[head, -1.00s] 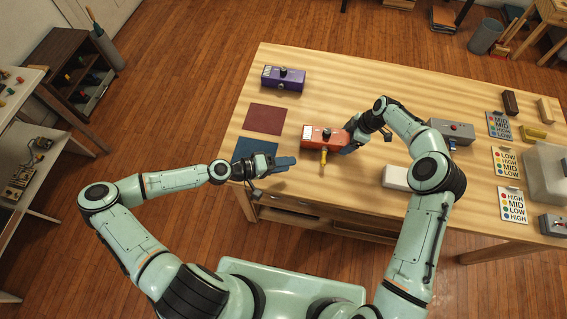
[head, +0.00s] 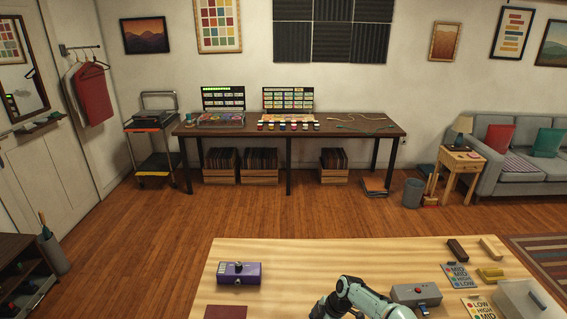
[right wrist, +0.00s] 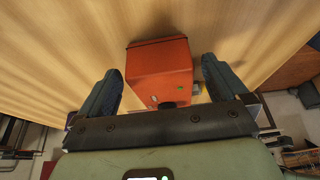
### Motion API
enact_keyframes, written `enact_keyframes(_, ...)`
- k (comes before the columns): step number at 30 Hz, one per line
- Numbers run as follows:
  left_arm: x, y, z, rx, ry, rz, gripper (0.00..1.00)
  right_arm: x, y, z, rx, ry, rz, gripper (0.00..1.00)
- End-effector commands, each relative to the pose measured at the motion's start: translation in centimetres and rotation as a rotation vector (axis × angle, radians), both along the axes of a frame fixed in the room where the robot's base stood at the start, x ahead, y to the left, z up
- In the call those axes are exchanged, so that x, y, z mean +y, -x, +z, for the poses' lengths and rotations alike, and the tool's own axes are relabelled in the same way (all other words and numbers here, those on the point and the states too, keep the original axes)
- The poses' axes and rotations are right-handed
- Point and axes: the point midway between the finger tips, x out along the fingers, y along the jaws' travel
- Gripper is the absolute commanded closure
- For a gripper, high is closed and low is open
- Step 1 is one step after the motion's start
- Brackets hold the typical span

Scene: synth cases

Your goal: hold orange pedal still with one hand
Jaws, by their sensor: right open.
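The orange pedal (right wrist: 160,68) shows in the right wrist view, standing on the light wooden table. My right gripper (right wrist: 161,80) is open, with one dark finger on each side of the pedal. Small gaps seem to show between the fingers and its sides. A dark round part sits at its near edge, partly hidden by the gripper body. The head view is tilted up and does not show the orange pedal. Part of my right arm shows at its bottom edge. My left gripper is in neither view now.
The purple pedal (head: 240,273) stands at the table's left, behind a maroon square (head: 225,312). A grey box (head: 416,295), label cards (head: 458,276) and a clear bin (head: 522,300) are at the right. The table's back middle is clear.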

Motion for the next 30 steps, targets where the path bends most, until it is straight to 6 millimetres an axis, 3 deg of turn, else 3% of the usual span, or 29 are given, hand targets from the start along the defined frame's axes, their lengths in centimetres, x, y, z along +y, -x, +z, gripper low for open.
enact_keyframes(12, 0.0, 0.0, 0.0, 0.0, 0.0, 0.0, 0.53, -3.3, -0.3, 7.9, -0.003, 0.0, -0.002, 0.0)
enact_keyframes(18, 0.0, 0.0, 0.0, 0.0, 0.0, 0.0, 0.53, -3.9, -0.3, 9.5, -0.002, 0.0, -0.001, 0.0)
enact_keyframes(30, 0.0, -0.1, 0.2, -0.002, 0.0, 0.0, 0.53, -4.0, -0.3, 10.0, -0.002, 0.0, 0.0, 0.0)
